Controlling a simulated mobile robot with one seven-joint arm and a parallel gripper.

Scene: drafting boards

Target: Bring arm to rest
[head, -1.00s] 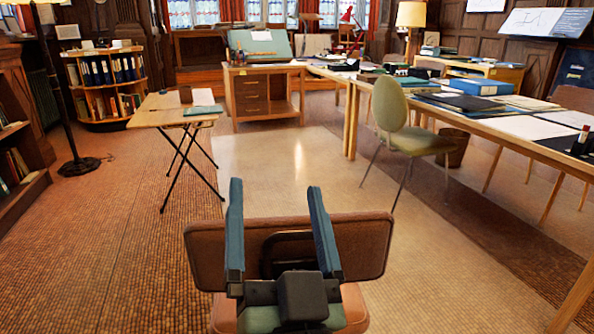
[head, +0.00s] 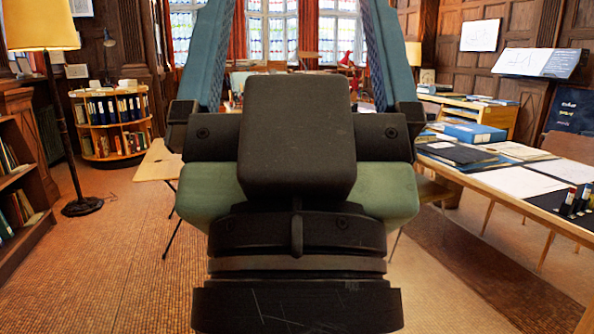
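My gripper (head: 298,35) fills the middle of the head view, very close to the camera. It points up and away, with a dark body and a green section below it. Its two blue fingers stand wide apart, and nothing shows held between them. The fingertips run out of the top of the picture. My arm and gripper hide much of the room's centre.
A small folding table (head: 157,163) stands at left, partly hidden. A floor lamp (head: 42,28) and a round bookcase (head: 112,125) are further left. A long worktable (head: 480,178) with papers and folders runs along the right. Floor shows free at lower left.

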